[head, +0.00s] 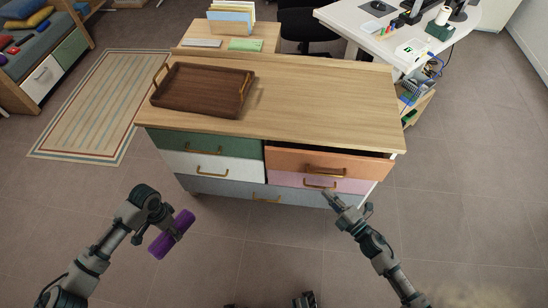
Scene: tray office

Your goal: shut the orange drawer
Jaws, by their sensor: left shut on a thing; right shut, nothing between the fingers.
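The orange drawer (345,162) is at the upper right of the wooden dresser (320,92). It stands partly open, with a dark gap above its front. Its brass handle (322,170) faces me. My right gripper (331,198) is shut and empty, in front of and below the orange drawer in the picture, close to the pink drawer (352,186). I cannot tell whether it touches anything. My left gripper (174,230) is shut on a purple cylinder (160,245), held in front of the dresser's left side.
A brown tray (195,88) sits on the dresser top at left. The green (225,146), white (228,167) and blue-grey (225,187) drawers look shut. A striped rug (85,100) lies to the left, a white desk (365,30) behind right. The floor in front is clear.

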